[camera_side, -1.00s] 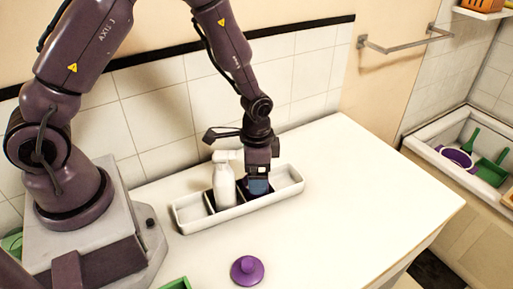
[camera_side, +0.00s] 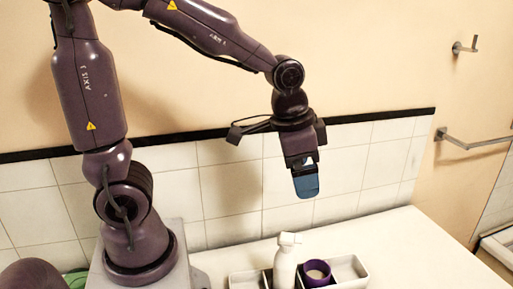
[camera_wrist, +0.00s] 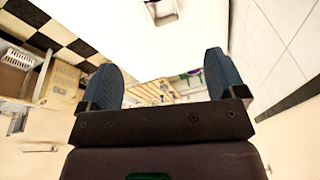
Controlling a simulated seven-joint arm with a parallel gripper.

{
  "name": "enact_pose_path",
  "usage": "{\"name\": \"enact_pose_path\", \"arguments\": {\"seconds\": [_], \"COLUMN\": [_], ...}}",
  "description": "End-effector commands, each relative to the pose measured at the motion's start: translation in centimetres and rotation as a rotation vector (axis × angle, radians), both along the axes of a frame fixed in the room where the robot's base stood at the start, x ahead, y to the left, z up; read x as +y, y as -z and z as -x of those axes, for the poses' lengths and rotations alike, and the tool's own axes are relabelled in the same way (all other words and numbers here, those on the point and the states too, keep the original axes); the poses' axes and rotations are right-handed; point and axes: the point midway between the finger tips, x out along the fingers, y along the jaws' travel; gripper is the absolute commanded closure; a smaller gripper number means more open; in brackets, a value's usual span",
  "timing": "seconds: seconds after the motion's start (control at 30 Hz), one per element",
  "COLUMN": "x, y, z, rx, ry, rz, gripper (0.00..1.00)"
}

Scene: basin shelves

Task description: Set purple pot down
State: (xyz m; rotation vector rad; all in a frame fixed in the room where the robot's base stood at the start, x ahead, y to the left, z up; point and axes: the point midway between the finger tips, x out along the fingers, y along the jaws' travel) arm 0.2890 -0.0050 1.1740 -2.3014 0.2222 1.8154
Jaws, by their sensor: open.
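The purple pot (camera_side: 316,274) stands upright in a compartment of the white divided tray (camera_side: 352,268) on the counter, just right of a white pump bottle (camera_side: 286,263). Its round top is open and pale inside. My gripper (camera_side: 306,190) hangs well above the tray, apart from the pot, with blue fingertips pointing down. In the wrist view my gripper (camera_wrist: 163,82) has its two blue fingers wide apart with nothing between them. The lower part of the pot is hidden by the tray wall.
The bottle rises above the tray close beside the pot. The tray's right compartment looks empty. The counter (camera_side: 425,255) to the right is clear. A tiled wall (camera_side: 230,180) stands behind, with a metal towel rail (camera_side: 475,142) at the right.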

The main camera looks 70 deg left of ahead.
Motion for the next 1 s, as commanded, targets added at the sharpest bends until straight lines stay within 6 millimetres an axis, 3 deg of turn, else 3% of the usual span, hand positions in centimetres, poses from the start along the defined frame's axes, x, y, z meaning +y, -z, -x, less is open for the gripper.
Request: {"name": "enact_pose_path", "arguments": {"seconds": [0.03, 0.13, 0.4, 1.0], "x": [0.1, 0.3, 0.5, 0.5], "y": [-1.7, -3.8, -6.0, -6.2], "z": [1.4, 4.0, 8.7, 9.3], "rx": [-0.05, -0.12, -0.24, -0.255], "ry": [-0.034, -0.103, -0.22, -0.234], "rz": [0.008, 0.032, 0.089, 0.097], "gripper": [0.11, 0.11, 0.11, 0.11]}}
